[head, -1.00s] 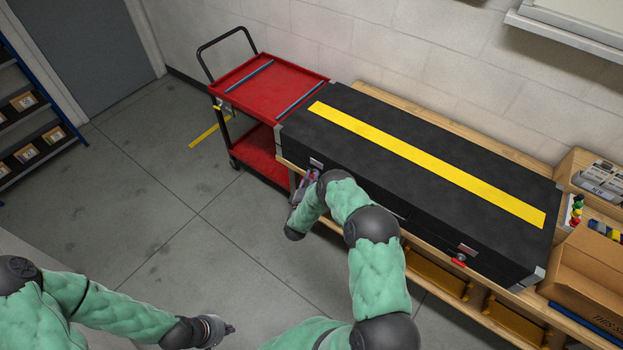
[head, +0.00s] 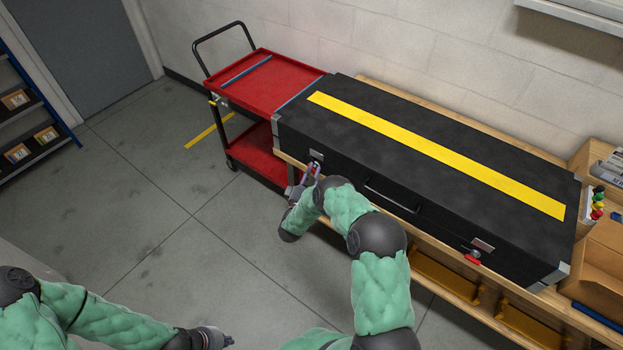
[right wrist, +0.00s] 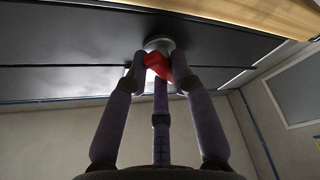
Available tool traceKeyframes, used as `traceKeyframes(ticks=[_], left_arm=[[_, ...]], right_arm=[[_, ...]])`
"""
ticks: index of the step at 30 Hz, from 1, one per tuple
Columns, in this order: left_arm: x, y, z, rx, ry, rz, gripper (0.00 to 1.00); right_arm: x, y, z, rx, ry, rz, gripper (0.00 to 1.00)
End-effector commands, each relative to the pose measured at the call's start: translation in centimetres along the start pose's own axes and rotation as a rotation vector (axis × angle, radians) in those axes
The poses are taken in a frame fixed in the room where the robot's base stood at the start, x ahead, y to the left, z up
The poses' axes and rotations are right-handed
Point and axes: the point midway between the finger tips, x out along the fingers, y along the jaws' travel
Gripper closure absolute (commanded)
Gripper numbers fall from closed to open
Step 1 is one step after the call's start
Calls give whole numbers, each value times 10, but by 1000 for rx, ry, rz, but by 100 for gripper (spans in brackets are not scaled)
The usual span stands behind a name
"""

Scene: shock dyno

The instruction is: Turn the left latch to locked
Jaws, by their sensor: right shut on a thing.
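The long black case (head: 350,140) with a yellow stripe on its lid lies shut on the wooden bench. Its left latch (right wrist: 158,66) has a red handle on a round grey base, seen in the right wrist view. My right gripper (right wrist: 158,75) is shut on that red handle, with fingers on both sides. In the head view my right gripper (head: 311,174) is at the left end of the case's front and mostly covers the latch. My left gripper (head: 222,340) hangs low over the floor, empty, with its fingers too small to judge.
The right latch (head: 472,258), also red, is on the case's front near its right end. A red cart (head: 262,85) stands against the bench's left end. A cardboard box (head: 590,265) is at the right. The floor on the left is clear.

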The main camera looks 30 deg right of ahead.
Motion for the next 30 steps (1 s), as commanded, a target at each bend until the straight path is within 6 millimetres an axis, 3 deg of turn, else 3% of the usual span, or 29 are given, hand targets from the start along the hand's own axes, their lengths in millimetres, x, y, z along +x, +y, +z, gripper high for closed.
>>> traceKeyframes(ticks=[1,15,30], left_arm=[[12,-4,0,0,0,0,100],[67,-24,-3,0,0,0,100],[101,-36,-4,0,0,0,100]], right_arm=[[-2,-6,4,40,0,15,100],[-2,-8,5,448,-1,185,100],[-2,-8,4,742,-2,306,100]])
